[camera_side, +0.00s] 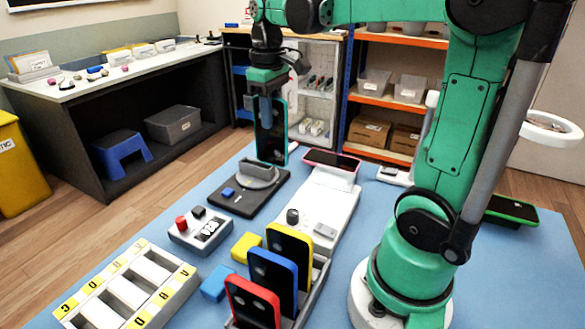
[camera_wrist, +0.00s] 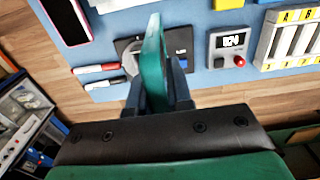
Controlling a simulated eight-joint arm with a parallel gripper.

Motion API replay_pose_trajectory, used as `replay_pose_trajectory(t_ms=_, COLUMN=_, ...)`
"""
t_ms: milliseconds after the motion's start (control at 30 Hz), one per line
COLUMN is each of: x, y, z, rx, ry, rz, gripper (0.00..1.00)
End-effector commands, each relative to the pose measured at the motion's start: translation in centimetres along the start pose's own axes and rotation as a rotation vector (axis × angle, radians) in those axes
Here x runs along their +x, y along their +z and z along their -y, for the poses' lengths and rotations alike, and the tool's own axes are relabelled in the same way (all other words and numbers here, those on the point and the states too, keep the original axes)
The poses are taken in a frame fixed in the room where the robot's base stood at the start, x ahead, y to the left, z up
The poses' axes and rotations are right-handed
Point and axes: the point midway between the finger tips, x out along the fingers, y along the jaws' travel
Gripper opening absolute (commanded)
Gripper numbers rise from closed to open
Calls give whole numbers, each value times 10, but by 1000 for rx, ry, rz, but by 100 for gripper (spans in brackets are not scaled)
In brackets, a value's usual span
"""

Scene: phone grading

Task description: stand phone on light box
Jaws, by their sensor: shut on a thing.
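A teal-edged phone (camera_side: 271,135) hangs upright in my gripper (camera_side: 267,100), which is shut on its upper part. The wrist view shows the phone (camera_wrist: 154,62) edge-on between the two dark fingers (camera_wrist: 158,92). Its lower end is above the far side of a black plate (camera_side: 278,191) with a raised grey round stand and a blue button. I cannot tell from the side view whether it touches the plate. A long white device (camera_side: 335,211) with a dark knob lies to the right. I cannot tell for certain which is the light box.
A pink phone (camera_side: 332,161) rests at the white device's far end. A control box (camera_side: 201,230) with a red button stands in front of the plate. Yellow, blue and red phones (camera_side: 272,275) stand in a rack. A lettered slotted tray (camera_side: 80,308) is front left.

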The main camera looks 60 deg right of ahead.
Motion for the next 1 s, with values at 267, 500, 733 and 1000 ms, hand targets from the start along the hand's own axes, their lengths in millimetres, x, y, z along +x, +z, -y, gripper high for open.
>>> replay_pose_trajectory(t_ms=267, x=-3, y=76, z=-71, rx=8, ry=0, rz=0, gripper=0)
replay_pose_trajectory(t_ms=500, x=0, y=99, z=-85, rx=-1, ry=0, rz=0, gripper=0)
replay_pose_trajectory(t_ms=733, x=18, y=99, z=-86, rx=-3, ry=0, rz=0, gripper=0)
replay_pose_trajectory(t_ms=1000, x=30, y=99, z=-85, rx=-3, ry=0, rz=0, gripper=0)
